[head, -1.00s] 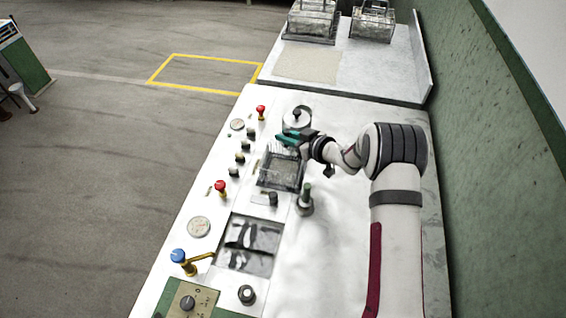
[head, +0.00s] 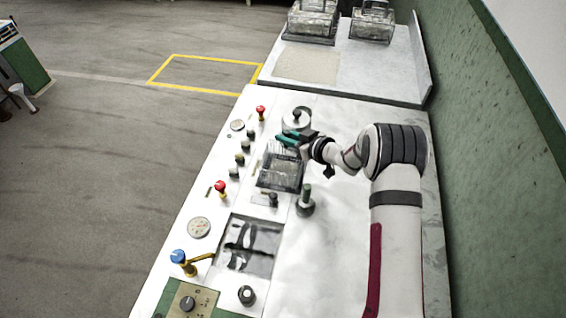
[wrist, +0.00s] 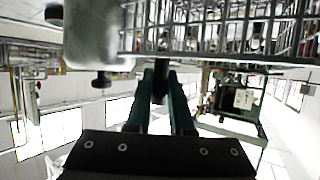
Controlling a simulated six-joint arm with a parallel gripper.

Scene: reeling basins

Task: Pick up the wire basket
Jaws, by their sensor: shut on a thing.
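The wire basket (head: 280,168) is a dark grey metal grid at the middle of the white bench, over or in the basin; I cannot tell its height. In the wrist view its bars (wrist: 235,28) fill the upper right. My gripper (head: 287,139), with teal fingers, is at the basket's far side in the head view. In the wrist view the gripper (wrist: 160,84) is shut on a short dark grip just beside the basket's bars. The join between grip and basket is hidden.
A grey metal pot (head: 296,121) stands just beyond my gripper. A dark post (head: 305,203) stands near the basket. A second basin (head: 248,245) lies nearer. Red knobs (head: 220,188) and dark valves line the left edge.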

